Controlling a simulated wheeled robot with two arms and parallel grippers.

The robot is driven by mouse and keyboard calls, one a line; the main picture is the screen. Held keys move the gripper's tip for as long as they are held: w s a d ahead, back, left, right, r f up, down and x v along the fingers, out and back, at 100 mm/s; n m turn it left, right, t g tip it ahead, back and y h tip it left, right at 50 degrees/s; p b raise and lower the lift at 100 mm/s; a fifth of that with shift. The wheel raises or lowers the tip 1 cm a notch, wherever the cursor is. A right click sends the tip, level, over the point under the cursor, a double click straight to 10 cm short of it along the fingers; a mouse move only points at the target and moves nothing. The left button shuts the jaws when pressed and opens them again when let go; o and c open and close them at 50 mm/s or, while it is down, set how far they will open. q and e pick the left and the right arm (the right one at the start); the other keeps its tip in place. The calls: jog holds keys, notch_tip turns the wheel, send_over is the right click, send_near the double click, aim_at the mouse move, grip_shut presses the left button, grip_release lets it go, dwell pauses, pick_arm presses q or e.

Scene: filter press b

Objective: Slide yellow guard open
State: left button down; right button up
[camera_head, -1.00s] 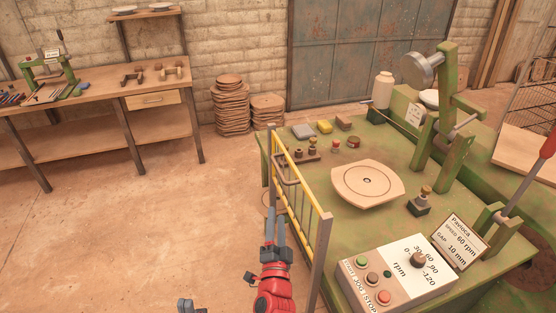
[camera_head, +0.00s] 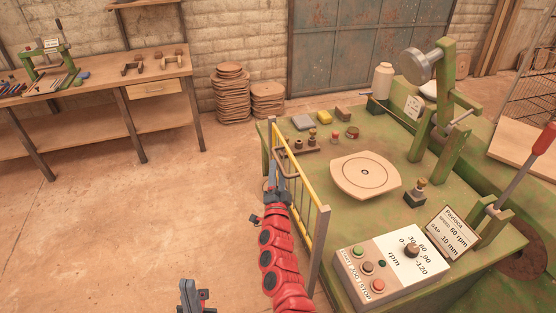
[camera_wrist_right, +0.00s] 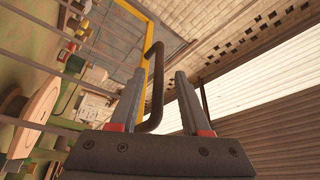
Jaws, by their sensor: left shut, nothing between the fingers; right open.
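The yellow guard (camera_head: 303,188) is a barred frame with grey posts along the left edge of the green machine table. Its dark handle (camera_wrist_right: 154,85) is a bent bar on the guard's side. My right gripper (camera_head: 277,188), on the red arm, is open at the guard's outer side, close to the handle. In the right wrist view, the handle shows between my two open fingers (camera_wrist_right: 158,100); I cannot tell whether they touch it. My left gripper (camera_head: 192,293) is shut and empty, low in the head view and left of the guard, well apart from it.
The green table (camera_head: 300,228) carries a round plate (camera_head: 365,175), a control box (camera_head: 392,264) with buttons and a dial, and small parts. A wooden workbench (camera_head: 150,80) stands at the back left. The floor left of the guard is clear.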

aim_at(278, 160)
jog(key=shift+p+x, duration=0.3)
jog(key=shift+x, duration=1.6)
jog(key=shift+d, duration=0.1)
grip_shut()
